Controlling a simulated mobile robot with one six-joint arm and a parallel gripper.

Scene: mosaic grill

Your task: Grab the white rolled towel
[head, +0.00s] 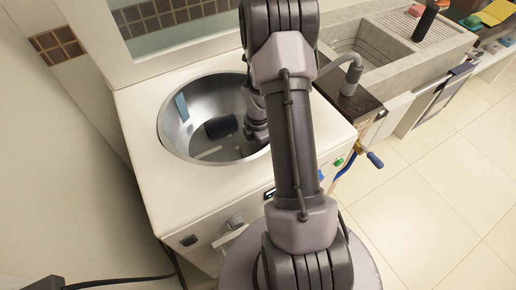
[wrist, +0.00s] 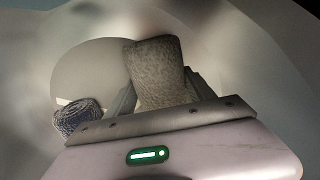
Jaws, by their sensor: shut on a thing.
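In the wrist view, a pale, rough-textured rolled towel (wrist: 155,62) stands between the fingers of my gripper (wrist: 160,90). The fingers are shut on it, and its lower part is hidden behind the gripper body. It looks greyish white in the dim light. In the head view, my gripper reaches into the round steel basin (head: 172,125); my arm hides the fingers and the pale towel there.
A dark blue rolled towel (head: 220,128) lies in the basin, left of my gripper; it also shows in the wrist view (wrist: 77,117). The basin wall surrounds the gripper. A white counter (head: 150,185) surrounds the basin. A stone sink (head: 400,60) stands at the right.

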